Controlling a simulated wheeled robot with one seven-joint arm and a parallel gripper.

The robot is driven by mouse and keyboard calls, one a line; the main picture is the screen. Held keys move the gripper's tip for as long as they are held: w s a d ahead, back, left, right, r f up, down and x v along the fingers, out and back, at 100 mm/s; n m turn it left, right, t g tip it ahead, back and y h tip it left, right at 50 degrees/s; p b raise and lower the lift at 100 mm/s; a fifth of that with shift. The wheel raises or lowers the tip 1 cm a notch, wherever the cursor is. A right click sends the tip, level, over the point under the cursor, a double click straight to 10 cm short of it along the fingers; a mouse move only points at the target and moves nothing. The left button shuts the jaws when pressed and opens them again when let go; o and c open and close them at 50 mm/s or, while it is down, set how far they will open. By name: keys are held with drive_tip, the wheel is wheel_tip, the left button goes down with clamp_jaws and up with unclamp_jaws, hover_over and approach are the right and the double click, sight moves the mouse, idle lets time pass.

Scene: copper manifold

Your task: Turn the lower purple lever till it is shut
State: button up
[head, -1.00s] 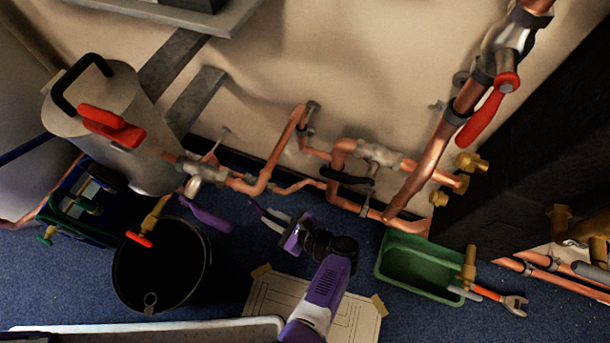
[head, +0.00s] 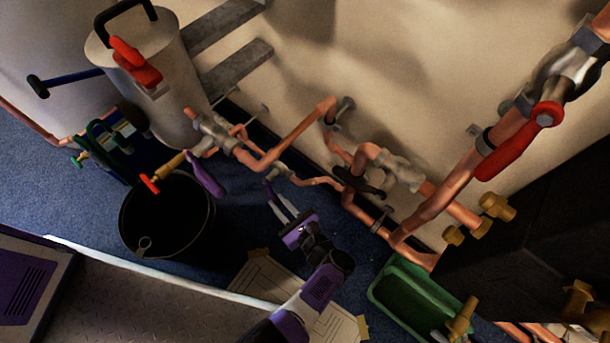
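A purple lever (head: 207,175) hangs from the grey valve (head: 215,132) at the left of the copper pipes. Lower and to the right, a small grey valve (head: 279,172) sits on the low pipe. A thin purple strip (head: 274,202), apparently the lower purple lever, slants down from it. My gripper (head: 287,202) reaches up to this spot, with a grey finger close beside the strip. I cannot tell whether the fingers touch or enclose it, as they are small and overlap it.
A black bucket (head: 167,250) stands left of my gripper. A green tray (head: 379,294) lies to the right on the blue carpet. Copper pipes (head: 290,152) run along the wall just behind. A red-handled valve (head: 520,142) is at the upper right. A taped sheet (head: 262,277) lies beneath my arm.

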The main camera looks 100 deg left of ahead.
drive_tip(key=o, duration=0.4)
drive_tip(key=shift+c, duration=0.2)
drive_tip(key=p+v, duration=0.2)
drive_tip(key=v, duration=0.5)
drive_tip(key=shift+w+d+p, duration=0.25)
drive_tip(key=shift+w+p, duration=0.05)
drive_tip(key=shift+c, duration=0.2)
